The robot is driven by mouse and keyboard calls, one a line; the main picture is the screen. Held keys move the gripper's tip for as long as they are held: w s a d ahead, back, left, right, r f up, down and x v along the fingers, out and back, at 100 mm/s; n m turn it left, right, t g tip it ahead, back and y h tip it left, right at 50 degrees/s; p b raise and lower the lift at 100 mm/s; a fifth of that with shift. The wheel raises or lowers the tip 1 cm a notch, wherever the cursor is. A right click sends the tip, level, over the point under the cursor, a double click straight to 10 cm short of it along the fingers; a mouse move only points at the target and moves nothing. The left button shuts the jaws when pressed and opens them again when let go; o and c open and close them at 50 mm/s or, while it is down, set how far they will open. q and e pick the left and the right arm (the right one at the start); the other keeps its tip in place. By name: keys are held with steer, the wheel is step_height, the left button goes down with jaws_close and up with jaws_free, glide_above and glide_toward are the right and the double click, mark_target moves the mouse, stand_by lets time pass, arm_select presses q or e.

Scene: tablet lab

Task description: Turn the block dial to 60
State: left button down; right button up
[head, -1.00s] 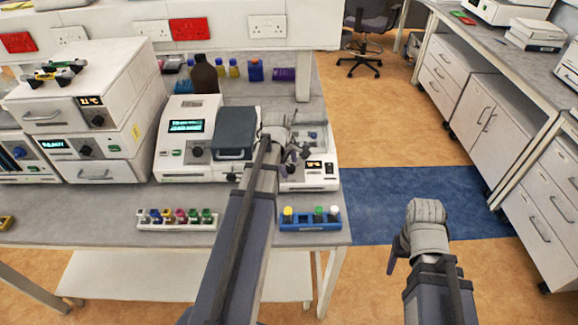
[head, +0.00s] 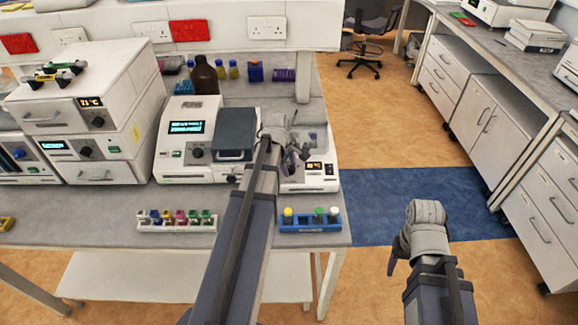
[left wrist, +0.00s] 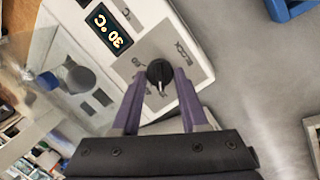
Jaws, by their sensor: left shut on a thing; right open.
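The block dial (left wrist: 160,69) is a round black knob with a white pointer mark, on a grey panel lettered BLOCK. My left gripper (left wrist: 158,82) has its two purple fingers closed on either side of the dial. The lit display (left wrist: 105,34) beside it appears upside down and reads 30 °C. In the head view, the white block instrument (head: 322,180) stands at the right end of the bench. My left gripper (head: 291,160) is at its front there, and the dial is hidden behind it. My right gripper (head: 392,262) is open and empty, away over the floor.
A white instrument with a dark lid (head: 236,135) stands just left of the block instrument. A blue rack (head: 311,226) with several capped tubes and a white rack (head: 178,227) of coloured tubes lie at the front of the bench. The aisle at right is clear.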

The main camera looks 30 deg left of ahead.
arm_select(q)
steer(key=m+g, duration=0.1)
steer(key=m, duration=0.4)
steer(key=shift+w+m, duration=0.15)
steer(key=shift+m, duration=0.15)
steer(key=m, duration=0.3)
steer(key=m+y, duration=0.1)
steer(key=m, duration=0.2)
steer(key=shift+w+d+g+p, duration=0.1)
steer(key=shift+d+g+p, duration=0.1)
steer(key=shift+g+p, duration=0.2)
steer(key=m+y, duration=0.1)
steer(key=m, duration=0.4)
steer(key=shift+d, duration=0.15)
steer(key=m+y+b, duration=0.1)
steer(key=m, duration=0.4)
steer(key=shift+d+m, duration=0.15)
steer(key=shift+m, duration=0.55)
steer(key=shift+c, duration=2.2)
jaws_free()
steer(key=shift+r, duration=0.1)
